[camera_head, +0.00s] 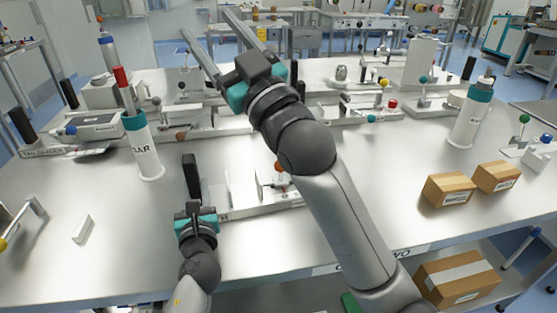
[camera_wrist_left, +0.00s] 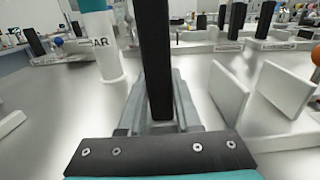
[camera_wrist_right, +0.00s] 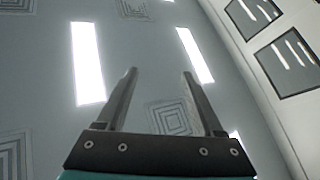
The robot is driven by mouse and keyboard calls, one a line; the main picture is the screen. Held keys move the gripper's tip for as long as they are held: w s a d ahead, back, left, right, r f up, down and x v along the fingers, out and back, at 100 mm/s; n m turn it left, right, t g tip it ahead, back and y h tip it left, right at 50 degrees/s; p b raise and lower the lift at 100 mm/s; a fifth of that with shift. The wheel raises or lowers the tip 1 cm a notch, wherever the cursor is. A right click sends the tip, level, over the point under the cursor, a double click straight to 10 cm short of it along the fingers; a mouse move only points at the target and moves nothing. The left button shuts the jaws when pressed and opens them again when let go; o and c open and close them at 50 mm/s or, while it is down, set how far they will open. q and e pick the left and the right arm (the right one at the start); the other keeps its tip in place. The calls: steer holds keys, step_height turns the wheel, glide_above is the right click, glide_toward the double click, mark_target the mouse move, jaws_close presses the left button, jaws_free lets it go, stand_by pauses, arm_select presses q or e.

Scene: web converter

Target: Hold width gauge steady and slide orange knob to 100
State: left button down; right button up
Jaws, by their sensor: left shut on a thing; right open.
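The width gauge (camera_head: 262,208) lies near the front of the steel table. It has a black upright handle (camera_head: 190,172) at its left end and white upright plates. Its orange knob (camera_head: 280,167) stands partly behind my right arm; it also shows at the right edge of the left wrist view (camera_wrist_left: 316,55). My left gripper (camera_head: 193,200) is shut on the black handle (camera_wrist_left: 156,60). My right gripper (camera_head: 207,24) is open and empty, raised above the table and pointing up. The right wrist view shows only ceiling between its fingers (camera_wrist_right: 158,72). The scale numbers are unreadable.
A white bottle (camera_head: 143,150) stands behind left of the gauge, another bottle (camera_head: 469,118) at right. Two cardboard boxes (camera_head: 448,189) (camera_head: 496,176) sit at right. Several more gauges, such as one with a red knob (camera_head: 393,104), fill the back. A white block (camera_head: 82,229) lies left.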

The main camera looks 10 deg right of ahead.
steer(key=s+d+f+n+g+h, duration=0.1)
steer(key=d+f+g+h, duration=0.35)
steer(key=f, duration=0.95)
steer(key=d+f+g+h, duration=0.1)
steer(key=d+f+h, duration=0.65)
steer(key=f, duration=0.75)
steer(key=shift+t+h, duration=0.25)
steer(key=shift+h, duration=0.35)
steer(key=shift+a+x, duration=0.25)
steer(key=shift+x, duration=1.7)
steer(key=shift+a+x, duration=0.25)
steer(key=shift+x, duration=1.7)
steer(key=shift+a+x, duration=0.25)
steer(key=shift+x, duration=1.7)
steer(key=shift+d+r, duration=0.1)
jaws_close()
steer(key=shift+d, duration=0.1)
